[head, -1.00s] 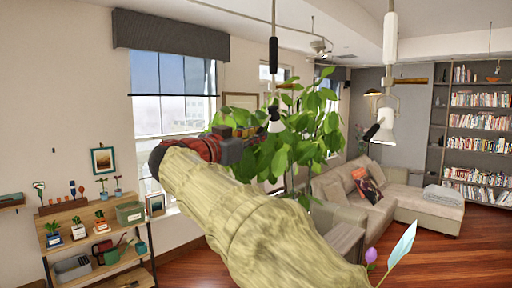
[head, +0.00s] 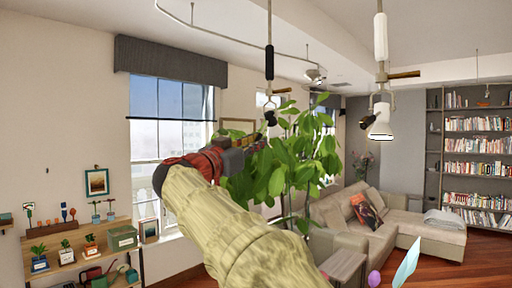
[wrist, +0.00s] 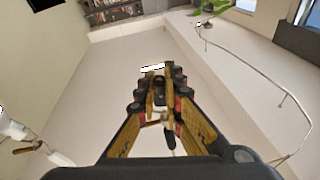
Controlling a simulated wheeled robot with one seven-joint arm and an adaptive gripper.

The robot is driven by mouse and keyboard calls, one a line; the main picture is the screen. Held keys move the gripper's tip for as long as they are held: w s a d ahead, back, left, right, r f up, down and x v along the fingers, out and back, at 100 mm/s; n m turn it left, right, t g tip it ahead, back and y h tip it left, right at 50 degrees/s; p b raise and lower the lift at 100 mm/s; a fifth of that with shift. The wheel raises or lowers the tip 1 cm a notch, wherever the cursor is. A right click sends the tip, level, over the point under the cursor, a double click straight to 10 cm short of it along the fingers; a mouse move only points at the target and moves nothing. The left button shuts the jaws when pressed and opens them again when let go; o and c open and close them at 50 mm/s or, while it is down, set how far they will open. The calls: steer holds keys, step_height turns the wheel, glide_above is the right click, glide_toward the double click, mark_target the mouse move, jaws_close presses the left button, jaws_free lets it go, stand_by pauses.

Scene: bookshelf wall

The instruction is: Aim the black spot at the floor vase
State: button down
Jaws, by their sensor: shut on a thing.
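The black spot (head: 270,118) hangs from the ceiling on a thin rod with a black sleeve. My gripper (head: 262,141) reaches up to it from the lower left, in front of the leafy plant. In the wrist view my gripper (wrist: 160,86) has its fingers closed around a small dark part with a bright strip beyond it. The spot's lit face is hidden in the head view, so I cannot tell exactly where it points. Flowers (head: 362,158) stand in the back corner beyond the sofa; their vase is hidden.
A white spot (head: 380,122) hangs to the right. A large green plant (head: 290,165) stands behind my gripper. A wooden shelf (head: 70,255) with pots is at the left, a sofa (head: 345,235) at the right. A purple bud (head: 374,278) shows at the bottom edge.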

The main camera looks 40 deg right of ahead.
steer(key=c, duration=1.9)
jaws_free()
steer(key=shift+a, duration=0.1)
steer(key=v, duration=1.2)
